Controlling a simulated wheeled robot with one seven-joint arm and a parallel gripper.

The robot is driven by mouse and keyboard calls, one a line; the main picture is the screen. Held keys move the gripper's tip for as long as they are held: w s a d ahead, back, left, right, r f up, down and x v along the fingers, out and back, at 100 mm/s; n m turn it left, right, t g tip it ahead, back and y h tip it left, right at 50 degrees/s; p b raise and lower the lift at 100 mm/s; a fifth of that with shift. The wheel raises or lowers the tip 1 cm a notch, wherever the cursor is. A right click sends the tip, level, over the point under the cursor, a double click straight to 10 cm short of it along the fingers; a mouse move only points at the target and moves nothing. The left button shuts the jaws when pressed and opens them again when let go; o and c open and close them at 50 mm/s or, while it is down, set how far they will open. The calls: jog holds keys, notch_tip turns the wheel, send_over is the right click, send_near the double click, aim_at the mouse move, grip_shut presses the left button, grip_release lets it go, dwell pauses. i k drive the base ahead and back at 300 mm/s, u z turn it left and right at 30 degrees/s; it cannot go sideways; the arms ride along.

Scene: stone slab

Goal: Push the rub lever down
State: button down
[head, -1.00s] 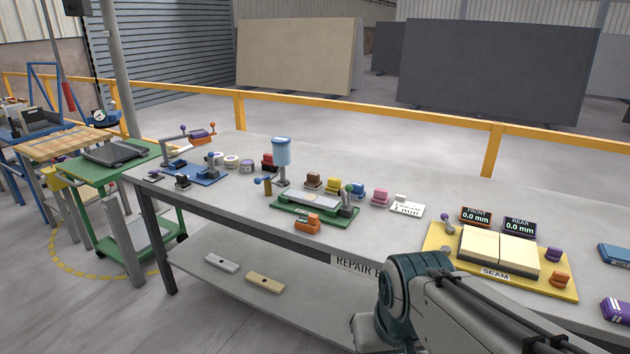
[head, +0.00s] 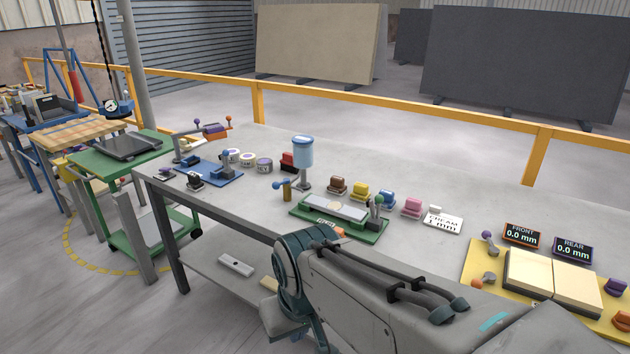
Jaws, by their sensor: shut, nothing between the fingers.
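A green fixture (head: 297,208) on the grey workbench holds a pale stone piece (head: 335,207). A lever with a green knob (head: 379,200) stands upright at its right end. A blue fixture (head: 212,174) further left has a blue-knobbed lever (head: 225,154). A purple-knobbed lever (head: 487,236) stands on the yellow seam board. No readable label shows which one is the rub lever. My arm reaches in from the lower right, its elbow in front of the bench edge below the green fixture. My gripper is out of view.
A blue-topped dispenser (head: 303,152) stands behind the green fixture. Several coloured blocks, including a yellow one (head: 360,191), line the bench behind it. The yellow board (head: 480,262) carries two cream slabs. A green cart (head: 84,162) stands left of the bench.

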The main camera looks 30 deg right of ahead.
aim_at(379, 199)
jog(key=z, duration=0.2)
jog(key=i, duration=0.6)
jog(key=z, duration=0.7)
jog(key=i, duration=0.4)
jog(key=z, duration=0.4)
